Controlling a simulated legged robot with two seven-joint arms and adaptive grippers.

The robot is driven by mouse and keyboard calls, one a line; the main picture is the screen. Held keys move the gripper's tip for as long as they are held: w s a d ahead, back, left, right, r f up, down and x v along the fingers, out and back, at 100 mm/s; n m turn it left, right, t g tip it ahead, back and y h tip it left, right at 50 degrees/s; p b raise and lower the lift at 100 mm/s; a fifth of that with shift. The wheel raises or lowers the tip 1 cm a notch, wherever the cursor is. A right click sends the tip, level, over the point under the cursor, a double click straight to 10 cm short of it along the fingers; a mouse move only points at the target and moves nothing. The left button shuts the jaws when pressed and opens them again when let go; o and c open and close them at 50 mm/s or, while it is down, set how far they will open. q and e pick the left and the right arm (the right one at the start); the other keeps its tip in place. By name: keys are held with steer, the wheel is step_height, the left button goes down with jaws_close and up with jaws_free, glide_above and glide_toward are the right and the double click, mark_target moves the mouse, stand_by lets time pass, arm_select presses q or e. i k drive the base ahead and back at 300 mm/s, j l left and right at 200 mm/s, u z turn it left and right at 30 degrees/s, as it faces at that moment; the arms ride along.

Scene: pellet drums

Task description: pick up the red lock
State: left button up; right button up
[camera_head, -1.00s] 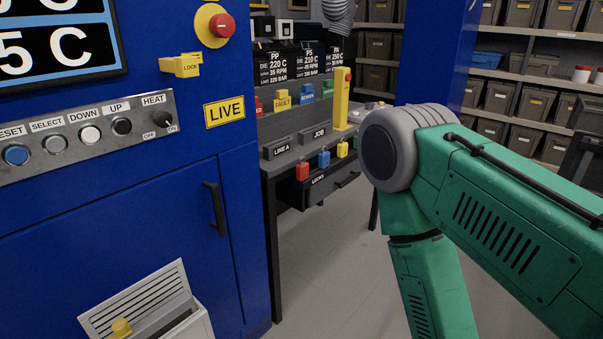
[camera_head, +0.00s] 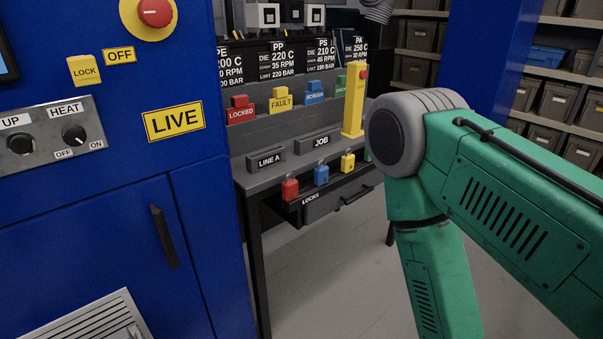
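The red lock (camera_head: 290,189) hangs at the front edge of the grey workbench, leftmost in a row with a blue lock (camera_head: 321,175) and a yellow lock (camera_head: 347,162). Below them is a dark drawer front labelled LOCKS (camera_head: 325,203). My green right arm fills the right side of the view and bends downward, well to the right of the red lock. Its gripper is below the picture. My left gripper is not in the picture either.
A blue machine cabinet (camera_head: 90,240) with a LIVE sign (camera_head: 174,121) and a black handle (camera_head: 163,236) stands close on the left. On the bench are coloured tags, including a red LOCKED tag (camera_head: 240,110), and a yellow post (camera_head: 354,101). Shelves with bins stand behind.

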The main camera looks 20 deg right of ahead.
mark_target(289, 187)
steer(key=i+l+u, duration=0.15)
steer(key=l, duration=0.55)
steer(key=i+l+u, duration=0.15)
steer(key=l, duration=0.55)
steer(key=i+l+u, duration=0.1)
steer(key=l, duration=0.65)
steer(key=i+l+u, duration=0.15)
steer(key=l, duration=0.6)
